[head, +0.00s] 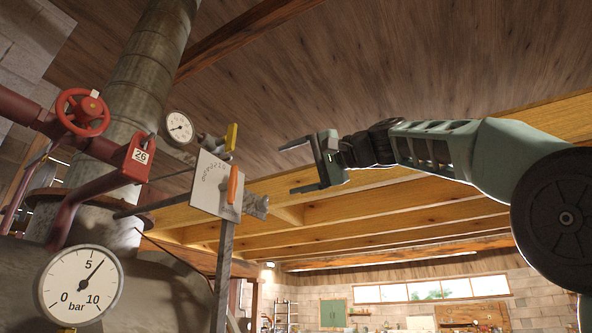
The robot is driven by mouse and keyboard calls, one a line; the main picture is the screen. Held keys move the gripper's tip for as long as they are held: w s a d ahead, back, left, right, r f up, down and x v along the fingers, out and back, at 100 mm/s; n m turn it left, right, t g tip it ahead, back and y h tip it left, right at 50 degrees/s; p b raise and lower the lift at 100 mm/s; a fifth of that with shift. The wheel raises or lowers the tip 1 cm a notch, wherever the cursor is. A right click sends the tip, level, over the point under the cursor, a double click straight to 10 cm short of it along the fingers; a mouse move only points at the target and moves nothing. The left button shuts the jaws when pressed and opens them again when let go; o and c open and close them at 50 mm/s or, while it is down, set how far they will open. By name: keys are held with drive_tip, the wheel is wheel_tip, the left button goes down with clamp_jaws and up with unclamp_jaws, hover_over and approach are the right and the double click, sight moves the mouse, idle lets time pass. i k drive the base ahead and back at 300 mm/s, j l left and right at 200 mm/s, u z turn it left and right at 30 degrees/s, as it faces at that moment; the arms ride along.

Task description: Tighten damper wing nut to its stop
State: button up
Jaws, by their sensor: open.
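A pale plate (209,186) with a curved row of dark marks stands at the top of a grey post (222,270), left of centre. An orange upright piece (232,184) sits at the plate's right side; it may be the damper wing nut, but I cannot tell for sure. A yellow upright handle (231,137) is just above it. My gripper (287,168) is to the right of the plate, apart from it. Its two fingers are spread and point left, with nothing between them.
A large metal flue (145,75) rises behind. A red handwheel (82,112), a red tag marked 26 (139,159), a small gauge (180,127) and a large bar gauge (80,286) crowd the left. A holed bracket (257,205) juts right of the plate. Open room surrounds my gripper.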

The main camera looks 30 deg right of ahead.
sight(261, 205)
drive_tip(key=i+l+u, duration=0.1)
drive_tip(key=l, duration=0.25)
drive_tip(key=i+l+u, duration=0.1)
drive_tip(key=l, duration=0.25)
drive_tip(key=i+l+u, duration=0.1)
drive_tip(key=l, duration=0.3)
drive_tip(key=i+l+u, duration=0.1)
drive_tip(key=l, duration=0.3)
drive_tip(key=i, duration=0.1)
